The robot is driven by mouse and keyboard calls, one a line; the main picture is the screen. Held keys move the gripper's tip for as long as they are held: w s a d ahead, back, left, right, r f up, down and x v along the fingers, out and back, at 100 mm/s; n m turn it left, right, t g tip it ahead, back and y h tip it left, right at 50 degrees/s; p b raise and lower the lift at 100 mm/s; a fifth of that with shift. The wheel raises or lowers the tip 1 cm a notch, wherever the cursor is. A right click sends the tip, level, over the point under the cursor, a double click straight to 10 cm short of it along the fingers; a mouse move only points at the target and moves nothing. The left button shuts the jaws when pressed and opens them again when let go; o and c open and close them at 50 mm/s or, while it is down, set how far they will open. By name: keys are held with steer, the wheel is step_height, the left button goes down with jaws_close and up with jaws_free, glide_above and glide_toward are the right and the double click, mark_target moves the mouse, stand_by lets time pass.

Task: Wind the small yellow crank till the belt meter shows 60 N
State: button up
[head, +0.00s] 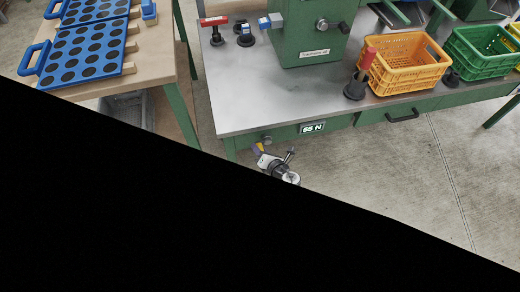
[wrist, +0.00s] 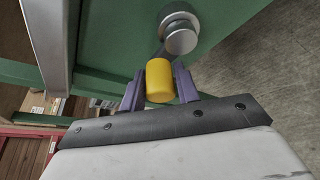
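The small yellow crank (wrist: 160,80) shows in the wrist view as an upright yellow cylinder on a short arm below a round metal hub (wrist: 180,35). My gripper (wrist: 160,88) has its two purple fingers close against either side of the yellow handle, with no clear gap. In the head view my gripper (head: 259,150) is at the green front of the bench, just below the hub. The crank handle is small and partly hidden there. The belt meter (head: 312,127) on the bench front, right of the crank, appears to read 55 N.
The metal-topped bench (head: 260,95) carries a green machine (head: 310,30), red and blue levers, an orange crate (head: 403,80) and a green crate (head: 482,60). A wooden table (head: 150,70) with blue trays stands left. The floor right of my gripper is clear. Black covers the head view's lower left.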

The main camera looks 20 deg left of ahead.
steer(key=shift+c, duration=1)
steer(key=shift+r, duration=0.15)
steer(key=shift+w+r+m+y, duration=0.1)
steer(key=shift+m+y, duration=0.2)
steer(key=shift+w+d+r+m+y+b, duration=0.1)
steer(key=shift+d+r+m+y+b, duration=0.3)
steer(key=shift+m, duration=0.65)
steer(key=shift+w+a+r+m+y+b, duration=0.1)
steer(key=shift+r+m+y+b, duration=0.1)
steer(key=shift+r+m+y, duration=0.6)
steer(key=shift+w+d+f+m, duration=0.1)
steer(key=shift+f+m, duration=0.1)
steer(key=shift+m, duration=0.25)
steer(key=o, duration=0.9)
steer(key=shift+f, duration=0.1)
steer(key=shift+s, duration=0.2)
